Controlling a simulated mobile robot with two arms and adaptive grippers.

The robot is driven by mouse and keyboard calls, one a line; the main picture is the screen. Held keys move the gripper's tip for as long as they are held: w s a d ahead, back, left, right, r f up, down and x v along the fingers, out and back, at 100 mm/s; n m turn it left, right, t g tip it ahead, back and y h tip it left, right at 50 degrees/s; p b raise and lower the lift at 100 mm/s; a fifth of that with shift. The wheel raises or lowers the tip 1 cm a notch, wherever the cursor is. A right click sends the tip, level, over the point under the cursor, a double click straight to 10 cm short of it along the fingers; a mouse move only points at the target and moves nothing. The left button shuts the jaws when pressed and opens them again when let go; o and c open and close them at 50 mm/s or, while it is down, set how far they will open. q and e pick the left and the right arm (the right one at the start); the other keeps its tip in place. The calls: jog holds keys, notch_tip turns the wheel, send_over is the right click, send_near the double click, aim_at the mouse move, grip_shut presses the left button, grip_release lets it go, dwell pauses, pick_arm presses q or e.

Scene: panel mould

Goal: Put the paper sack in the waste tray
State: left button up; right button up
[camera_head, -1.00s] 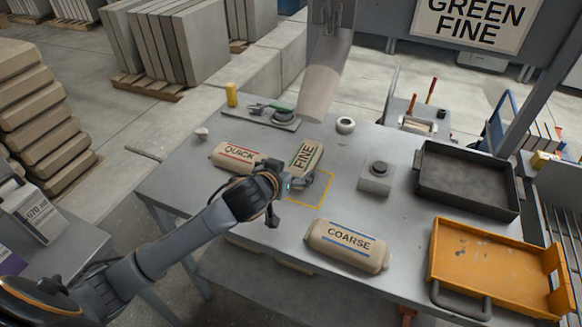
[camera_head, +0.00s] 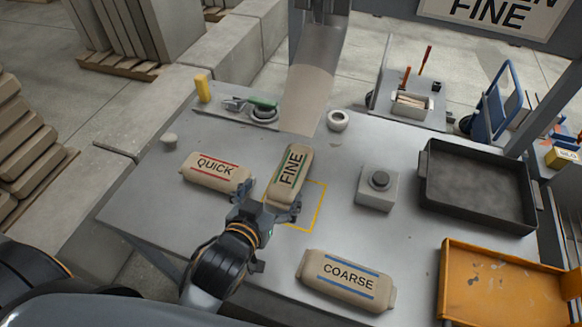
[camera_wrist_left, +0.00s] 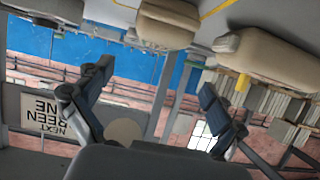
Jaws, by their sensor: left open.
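Three tan paper sacks lie on the grey table: FINE with green bands (camera_head: 291,170), QUICK with red bands (camera_head: 216,170) and COARSE with blue bands (camera_head: 346,280). My left gripper (camera_head: 272,196) is open and empty at the near end of the FINE sack, its fingers spread to either side. Whether they touch it I cannot tell. The wrist view shows the open fingers (camera_wrist_left: 156,78), with sacks upside down beyond. At the right are an empty black tray (camera_head: 480,185) and an orange tray (camera_head: 500,290); no waste label is readable. My right gripper is not in view.
A yellow outline (camera_head: 318,215) is marked beside the FINE sack. A grey block with a round knob (camera_head: 377,190) stands right of it. A chute (camera_head: 308,90) hangs over the back of the table. A white ring (camera_head: 338,120) and a yellow can (camera_head: 203,88) stand near the back.

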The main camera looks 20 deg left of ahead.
aim_at(291, 169)
pick_arm(q)
jog(key=x, duration=0.3)
jog(key=shift+w, duration=0.3)
jog(key=p+x, duration=0.1)
jog(key=x, duration=0.2)
jog(key=shift+w+f, duration=0.1)
jog(key=shift+f, duration=0.05)
jog(key=x, duration=0.2)
jog(key=p+x, duration=0.1)
jog(key=x, duration=0.1)
jog(key=shift+w+d, duration=0.1)
jog(key=shift+d, duration=0.2)
jog(key=shift+w+f, duration=0.2)
jog(key=shift+w, duration=0.05)
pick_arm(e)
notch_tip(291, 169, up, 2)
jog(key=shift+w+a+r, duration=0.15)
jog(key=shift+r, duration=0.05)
pick_arm(q)
jog(key=shift+s, duration=0.1)
jog(key=shift+c, duration=0.5)
jog(key=c, duration=1.1)
jog(key=shift+c, duration=0.7)
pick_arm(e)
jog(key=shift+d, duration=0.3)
